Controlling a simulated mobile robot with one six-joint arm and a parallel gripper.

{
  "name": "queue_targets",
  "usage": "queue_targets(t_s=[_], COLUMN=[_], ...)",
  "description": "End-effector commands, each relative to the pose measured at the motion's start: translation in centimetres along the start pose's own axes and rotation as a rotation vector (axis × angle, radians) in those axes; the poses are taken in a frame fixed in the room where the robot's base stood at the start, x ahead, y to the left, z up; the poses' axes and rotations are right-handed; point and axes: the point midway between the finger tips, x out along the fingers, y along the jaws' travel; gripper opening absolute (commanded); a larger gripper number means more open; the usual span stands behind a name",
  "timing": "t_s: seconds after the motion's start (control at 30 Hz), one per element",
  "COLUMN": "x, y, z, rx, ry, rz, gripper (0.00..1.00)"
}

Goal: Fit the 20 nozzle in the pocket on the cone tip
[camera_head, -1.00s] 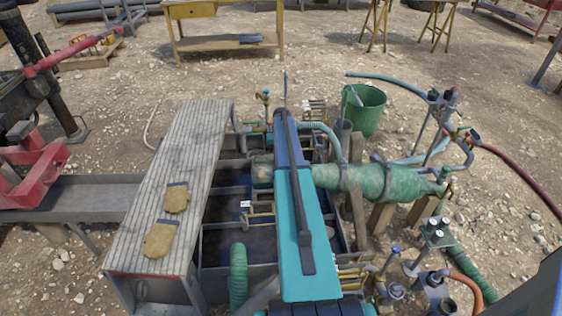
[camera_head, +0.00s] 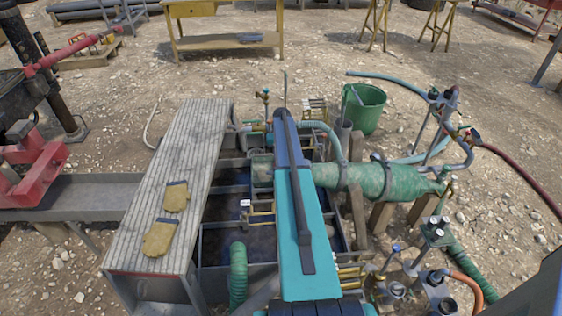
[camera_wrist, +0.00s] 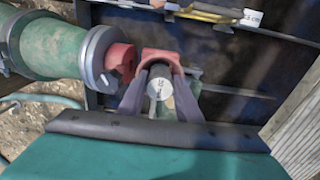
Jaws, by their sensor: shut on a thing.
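The green cone (camera_wrist: 48,48) enters the wrist view from the left and ends in a grey clamp ring. A red cone tip (camera_wrist: 122,62) sticks out of that ring. My gripper (camera_wrist: 161,82) is just right of the tip, its two dark fingers closed on the 20 nozzle (camera_wrist: 159,89), whose round grey face shows a marking. A red arch-shaped part (camera_wrist: 162,56) sits just beyond this face. The nozzle appears apart from the tip; the pocket opening cannot be made out. In the head view the green cone (camera_head: 355,180) lies horizontally, and my arm hides the gripper and nozzle.
The dark tank (camera_head: 225,240) with crossbars lies below. A grooved walkway (camera_head: 180,150) with gloves (camera_head: 160,237) borders it on the left. A brass-coloured tool and a small white label (camera_wrist: 251,18) are near the wrist view's top. A green bucket (camera_head: 363,112) stands behind.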

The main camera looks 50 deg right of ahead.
Motion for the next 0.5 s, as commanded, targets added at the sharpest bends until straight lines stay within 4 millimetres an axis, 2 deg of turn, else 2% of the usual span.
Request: queue_targets(t_s=[0.37, 0.4, 0.5], x=[0.39, 0.35, 0.35], y=[-0.01, -0.01, -0.01], z=[-0.02, -0.01, -0.01], rx=[0.0, 0.0, 0.0], ry=[0.0, 0.0, 0.0], rz=[0.0, 0.0, 0.0], gripper=[0.08, 0.38, 0.53])
